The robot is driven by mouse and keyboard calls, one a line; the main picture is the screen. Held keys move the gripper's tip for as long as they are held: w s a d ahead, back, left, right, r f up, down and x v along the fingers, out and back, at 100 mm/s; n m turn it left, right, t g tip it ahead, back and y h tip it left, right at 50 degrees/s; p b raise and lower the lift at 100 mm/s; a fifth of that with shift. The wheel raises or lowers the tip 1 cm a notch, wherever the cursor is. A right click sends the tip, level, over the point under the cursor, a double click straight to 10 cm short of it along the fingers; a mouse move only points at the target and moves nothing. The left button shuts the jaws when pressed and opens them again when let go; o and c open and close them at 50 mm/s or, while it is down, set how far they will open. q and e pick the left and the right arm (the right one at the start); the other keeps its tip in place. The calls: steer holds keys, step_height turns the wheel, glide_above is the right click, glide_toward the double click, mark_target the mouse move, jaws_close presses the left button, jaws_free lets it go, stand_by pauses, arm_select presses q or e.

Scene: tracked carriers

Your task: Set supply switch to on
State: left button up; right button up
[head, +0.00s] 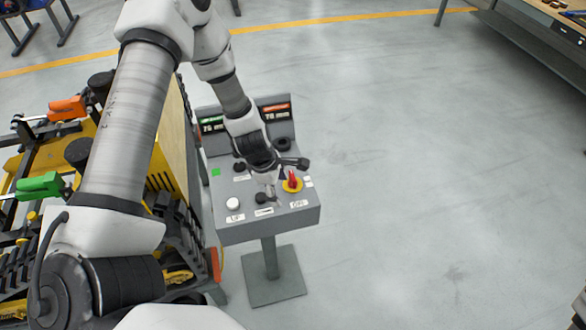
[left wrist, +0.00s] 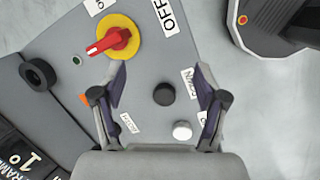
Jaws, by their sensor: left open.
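The supply switch is a red rotary handle on a yellow disc (head: 293,184), on the right front of a grey control panel (head: 268,225). In the left wrist view the red handle (left wrist: 108,40) points toward the lower left, and an OFF label (left wrist: 163,16) is beside the disc. My left gripper (head: 273,192) is open and empty over the panel, just left of the switch in the head view. In the left wrist view its fingers (left wrist: 160,84) straddle the area of a black button (left wrist: 164,94); the switch is beyond the left fingertip. I cannot see whether the fingers touch the panel.
A white button (head: 232,203) is at the panel's left front. Two displays (head: 212,124) stand at its back. A carrier with orange (head: 67,108) and green (head: 40,185) clamps crowds the left side. The floor (head: 420,180) to the right is clear.

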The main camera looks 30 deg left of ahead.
mark_target(292, 175)
arm_select(q)
steer(key=w+a+r+n+t+h, duration=0.1)
steer(key=w+a+r+n, duration=0.1)
steer(key=w+r+n, duration=0.3)
steer(key=shift+n, duration=0.3)
steer(key=b+x, duration=0.7)
steer(key=b, duration=0.1)
steer(key=shift+f, duration=0.35)
steer(key=shift+w+d+f+b, duration=0.1)
steer(key=shift+w+f+b, duration=0.05)
steer(key=shift+f+b, duration=0.2)
steer(key=shift+r, duration=0.15)
steer(key=shift+c, duration=0.4)
steer(key=c, duration=1.1)
